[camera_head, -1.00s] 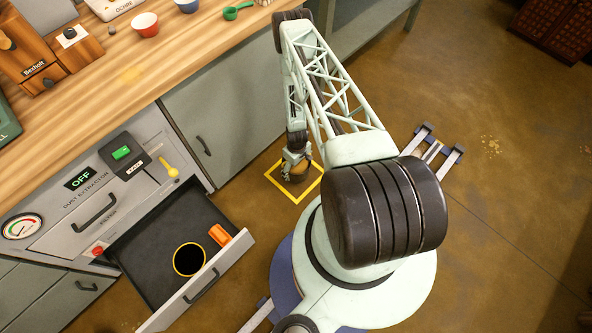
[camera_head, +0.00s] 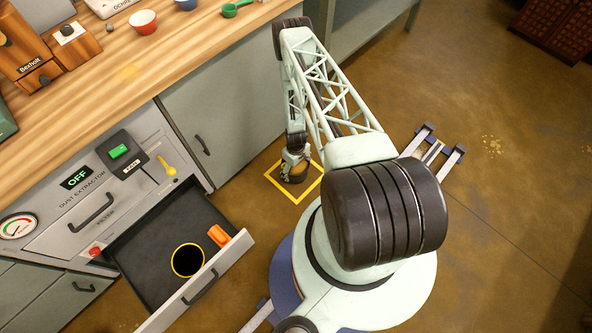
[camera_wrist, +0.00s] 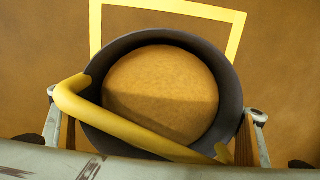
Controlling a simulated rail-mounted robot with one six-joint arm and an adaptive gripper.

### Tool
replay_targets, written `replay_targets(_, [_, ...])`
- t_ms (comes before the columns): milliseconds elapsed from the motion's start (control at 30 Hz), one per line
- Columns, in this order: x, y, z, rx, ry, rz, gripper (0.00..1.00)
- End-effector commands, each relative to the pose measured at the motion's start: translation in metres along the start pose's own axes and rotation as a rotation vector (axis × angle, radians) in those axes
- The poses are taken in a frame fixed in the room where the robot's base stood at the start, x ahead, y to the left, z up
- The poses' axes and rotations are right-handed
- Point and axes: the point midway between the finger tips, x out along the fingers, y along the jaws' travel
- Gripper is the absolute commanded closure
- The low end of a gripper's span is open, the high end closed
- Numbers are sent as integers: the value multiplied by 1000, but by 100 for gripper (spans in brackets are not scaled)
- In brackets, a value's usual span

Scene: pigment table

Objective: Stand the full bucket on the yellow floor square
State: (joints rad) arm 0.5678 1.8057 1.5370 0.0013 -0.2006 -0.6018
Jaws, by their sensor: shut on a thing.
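The full bucket (camera_wrist: 160,95) is dark grey, round and filled to near its rim with ochre-coloured powder. Its yellow handle (camera_wrist: 130,127) lies across the near side of the rim in the wrist view. My gripper (camera_head: 294,163) is shut on the bucket, with a finger on either side of it. The bucket is upright at the yellow floor square (camera_head: 281,194), and in the wrist view the square's far edge (camera_wrist: 170,7) shows beyond it. The near part of the square is hidden there. I cannot tell whether the bucket's base touches the floor.
An open drawer (camera_head: 235,258) of the dust extractor holds a dark yellow-rimmed container (camera_head: 188,260) and an orange object (camera_head: 219,235). A grey cabinet (camera_head: 215,120) stands close to the square. The floor (camera_head: 480,200) to the right is clear.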

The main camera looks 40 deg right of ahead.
Motion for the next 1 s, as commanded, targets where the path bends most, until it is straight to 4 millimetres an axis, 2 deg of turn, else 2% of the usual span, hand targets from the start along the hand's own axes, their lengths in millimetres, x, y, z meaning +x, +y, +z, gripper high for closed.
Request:
replay_targets(133, [3, 0, 0, 0, 0, 0, 39])
replay_targets(167, [4, 0, 0, 0, 0, 0, 19])
replay_targets(300, [3, 0, 0, 0, 0, 0, 7])
replay_targets(767, [2, 0, 0, 0, 0, 0, 6])
replay_targets(1000, [-11, 0, 0, 0, 0, 0, 6])
